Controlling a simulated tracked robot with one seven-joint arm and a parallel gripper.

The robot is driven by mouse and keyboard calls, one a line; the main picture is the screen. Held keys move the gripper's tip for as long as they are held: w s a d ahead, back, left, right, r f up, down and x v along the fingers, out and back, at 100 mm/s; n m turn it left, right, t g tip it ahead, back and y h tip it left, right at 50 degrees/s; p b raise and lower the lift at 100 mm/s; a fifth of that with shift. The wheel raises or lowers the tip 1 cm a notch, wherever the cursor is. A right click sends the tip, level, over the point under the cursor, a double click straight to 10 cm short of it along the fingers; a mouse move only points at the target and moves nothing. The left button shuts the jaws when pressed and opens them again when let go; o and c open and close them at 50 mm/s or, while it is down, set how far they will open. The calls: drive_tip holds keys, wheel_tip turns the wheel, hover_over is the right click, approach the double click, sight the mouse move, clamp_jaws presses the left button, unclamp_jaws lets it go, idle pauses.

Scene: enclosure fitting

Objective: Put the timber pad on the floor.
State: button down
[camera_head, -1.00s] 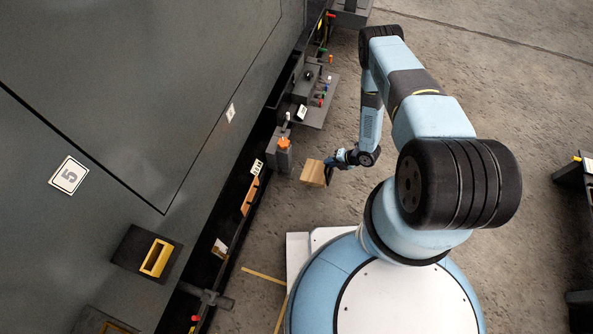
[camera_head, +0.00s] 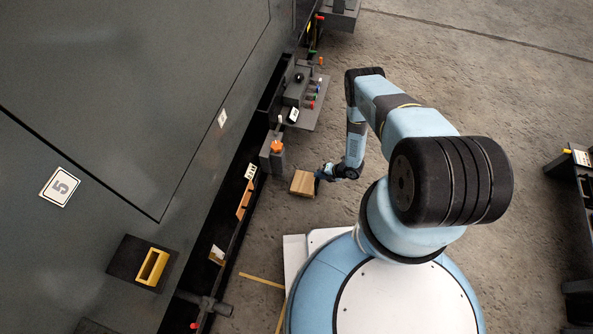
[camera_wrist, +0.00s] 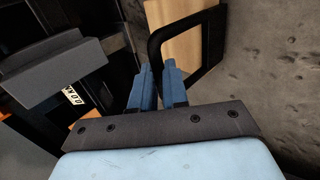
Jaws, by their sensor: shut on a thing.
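The timber pad (camera_head: 303,183) is a light wooden block in front of the dark enclosure, over the grey concrete floor (camera_head: 330,218). In the wrist view its wooden face (camera_wrist: 188,35) shows behind a black loop handle. My gripper (camera_head: 320,173) is at the pad's right side. In the wrist view its blue fingers (camera_wrist: 157,78) are close together and shut on the pad's black handle. I cannot tell whether the pad's underside touches the floor.
The enclosure wall (camera_head: 120,90) fills the left. An orange-knobbed fitting (camera_head: 276,147) stands close behind the pad, and a shelf with coloured knobs (camera_head: 308,105) is farther back. A dark stand (camera_head: 575,185) is at the right. Open floor lies right of the arm.

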drive_tip(key=w+a+f, duration=0.1)
drive_tip(key=w+a, duration=0.3)
drive_tip(key=a, duration=0.7)
drive_tip(key=shift+w+a, duration=0.15)
drive_tip(key=shift+a, duration=0.1)
idle(0.3)
drive_tip(key=c, duration=1.1)
unclamp_jaws()
drive_tip(key=shift+d, duration=0.1)
